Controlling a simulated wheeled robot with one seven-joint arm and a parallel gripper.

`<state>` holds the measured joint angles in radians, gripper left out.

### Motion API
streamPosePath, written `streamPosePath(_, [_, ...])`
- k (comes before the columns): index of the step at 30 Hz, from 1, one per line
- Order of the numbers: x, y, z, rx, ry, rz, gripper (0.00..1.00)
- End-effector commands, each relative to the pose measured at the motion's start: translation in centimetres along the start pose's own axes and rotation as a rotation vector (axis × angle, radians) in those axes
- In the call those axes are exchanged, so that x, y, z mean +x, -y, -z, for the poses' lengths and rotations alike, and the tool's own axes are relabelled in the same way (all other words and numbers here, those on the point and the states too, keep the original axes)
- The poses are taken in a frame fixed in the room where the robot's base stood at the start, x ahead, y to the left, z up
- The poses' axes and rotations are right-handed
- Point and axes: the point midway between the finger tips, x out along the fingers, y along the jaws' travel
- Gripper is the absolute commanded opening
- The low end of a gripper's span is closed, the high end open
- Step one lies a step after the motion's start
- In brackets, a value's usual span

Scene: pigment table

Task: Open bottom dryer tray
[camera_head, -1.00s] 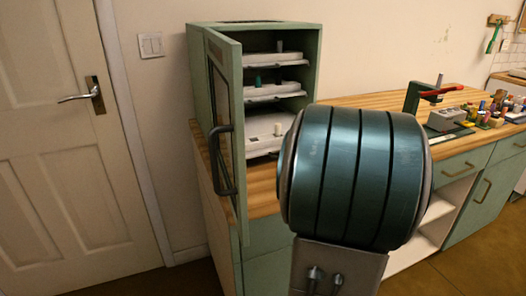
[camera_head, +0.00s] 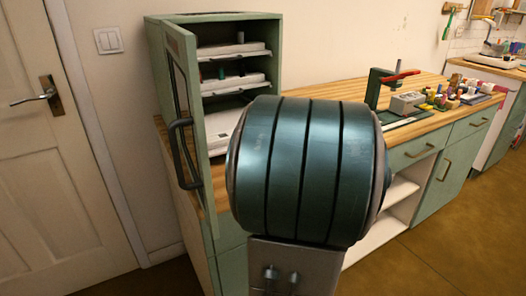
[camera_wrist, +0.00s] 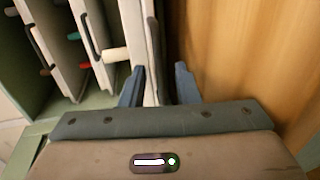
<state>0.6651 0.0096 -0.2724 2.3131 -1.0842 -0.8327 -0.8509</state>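The green dryer cabinet (camera_head: 215,17) stands on the counter with its door (camera_head: 188,110) swung open. Its bottom tray (camera_head: 222,121) is a pale slab, partly hidden behind my arm in the head view. In the wrist view the trays look upright because the camera is turned. The bottom tray (camera_wrist: 134,28) is the one closest to the wood, with a pale peg beside it. My gripper (camera_wrist: 160,84) has its two blue fingers apart, with the tray's front edge between them, nearer the left finger. I see no clear grip. The gripper is hidden in the head view.
The upper tray (camera_head: 235,48) and middle tray (camera_head: 233,81) sit inside the cabinet. The open door with its dark handle stands left of my arm. The wooden counter (camera_head: 420,92) holds a grey box (camera_head: 407,102) and several small coloured items on the right.

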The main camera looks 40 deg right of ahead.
Motion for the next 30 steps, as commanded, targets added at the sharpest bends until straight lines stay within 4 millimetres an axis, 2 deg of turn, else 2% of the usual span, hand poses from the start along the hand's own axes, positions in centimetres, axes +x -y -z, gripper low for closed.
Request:
streamPosePath(5, [-1.5, -0.2, 0.0, 0.000, 0.002, -0.002, 0.28])
streamPosePath(15, [-9.1, -0.3, -0.1, 0.000, 0.004, -0.003, 0.28])
streamPosePath(21, [-12.5, -0.2, -0.1, 0.000, 0.003, -0.001, 0.28])
streamPosePath(25, [-13.5, -0.1, -0.1, 0.001, 0.002, -0.002, 0.28])
streamPosePath(30, [-13.9, 0.0, 0.0, 0.000, 0.001, 0.000, 0.28])
